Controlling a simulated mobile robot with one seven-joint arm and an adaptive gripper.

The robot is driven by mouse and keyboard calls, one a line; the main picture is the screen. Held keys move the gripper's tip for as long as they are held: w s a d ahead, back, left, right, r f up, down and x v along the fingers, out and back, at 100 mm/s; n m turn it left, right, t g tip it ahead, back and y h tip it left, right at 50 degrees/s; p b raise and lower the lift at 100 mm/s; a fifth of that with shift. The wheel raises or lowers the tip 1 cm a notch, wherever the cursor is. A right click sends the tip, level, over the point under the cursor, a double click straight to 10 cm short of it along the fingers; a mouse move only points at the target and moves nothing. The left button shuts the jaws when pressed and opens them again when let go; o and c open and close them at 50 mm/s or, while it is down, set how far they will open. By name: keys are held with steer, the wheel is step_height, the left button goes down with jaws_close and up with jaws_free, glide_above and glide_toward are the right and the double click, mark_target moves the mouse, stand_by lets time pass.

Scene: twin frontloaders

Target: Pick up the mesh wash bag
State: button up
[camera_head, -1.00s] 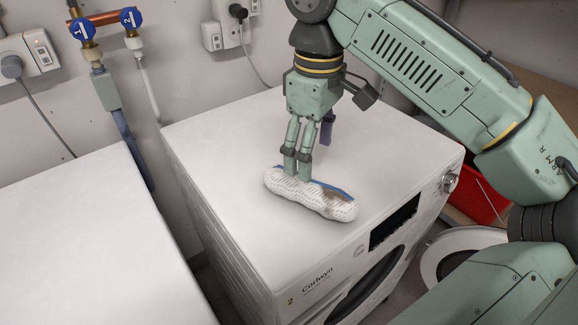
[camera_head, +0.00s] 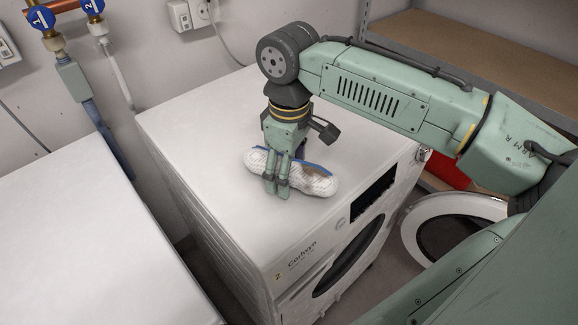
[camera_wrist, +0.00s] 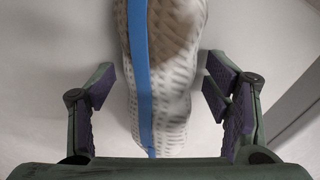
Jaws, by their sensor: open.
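The mesh wash bag (camera_head: 314,182) is a white, dotted, elongated bundle with a blue strip along it and a brown patch showing. It lies on top of the white washing machine marked 2 (camera_head: 222,205). My gripper (camera_head: 275,185) is lowered over the bag's left half, fingers pointing down. In the wrist view the bag (camera_wrist: 172,85) runs between the two open fingers of my gripper (camera_wrist: 165,100). A gap shows on either side, wider on the left finger's upper part. The fingers hide part of the bag in the head view.
A second white machine top (camera_head: 85,235) stands to the left across a narrow gap. An open round door (camera_head: 450,235) and a red container (camera_head: 447,172) are at the right. Pipes with blue valves (camera_head: 40,18) run along the wall. A brown shelf (camera_head: 480,60) is behind my arm.

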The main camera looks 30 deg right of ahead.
steer(key=shift+c, duration=0.5)
steer(key=c, duration=1.3)
steer(key=shift+r, duration=0.1)
steer(key=shift+r, duration=0.6)
step_height(320, 180, up, 2)
steer(key=shift+a+r+b, duration=0.1)
steer(key=shift+b, duration=0.5)
steer(key=s+a+b, duration=0.1)
steer(key=s+a, duration=0.2)
steer(key=a, duration=0.1)
steer(key=s+a+r, duration=0.1)
steer(key=s+a, duration=0.3)
steer(key=s+a+b, duration=0.1)
steer(key=s+a, duration=0.2)
steer(key=a, duration=0.1)
steer(key=shift+s+r+b, duration=0.2)
steer(key=shift+s+b, duration=0.05)
steer(key=shift+b, duration=0.1)
